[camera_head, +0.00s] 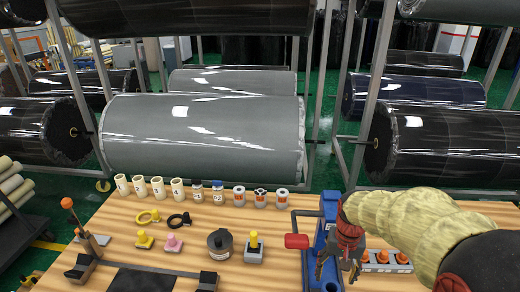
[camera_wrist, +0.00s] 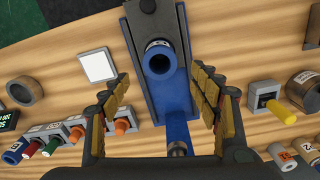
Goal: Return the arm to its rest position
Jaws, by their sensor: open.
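My gripper (camera_head: 338,272) is at the front right of the wooden table, beside and over a blue fixture (camera_head: 322,238) with a red handle (camera_head: 297,241). My arm reaches in from the right under a beige cover. In the wrist view my gripper (camera_wrist: 160,90) has its two yellow-padded fingers wide apart with nothing between them in their grasp. A short blue tube (camera_wrist: 160,62) with a white label sits in the blue fixture (camera_wrist: 175,100), in line with the gap. I cannot tell the height of the fingers above it.
Labelled cylinders (camera_head: 198,190) stand in a row along the table's back. A dark round pot (camera_head: 220,243) and a yellow-topped block (camera_head: 254,247) stand left of the fixture. Orange-topped pieces (camera_head: 382,258) sit close to my arm on the right. Large wrapped rolls (camera_head: 200,135) hang on racks behind.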

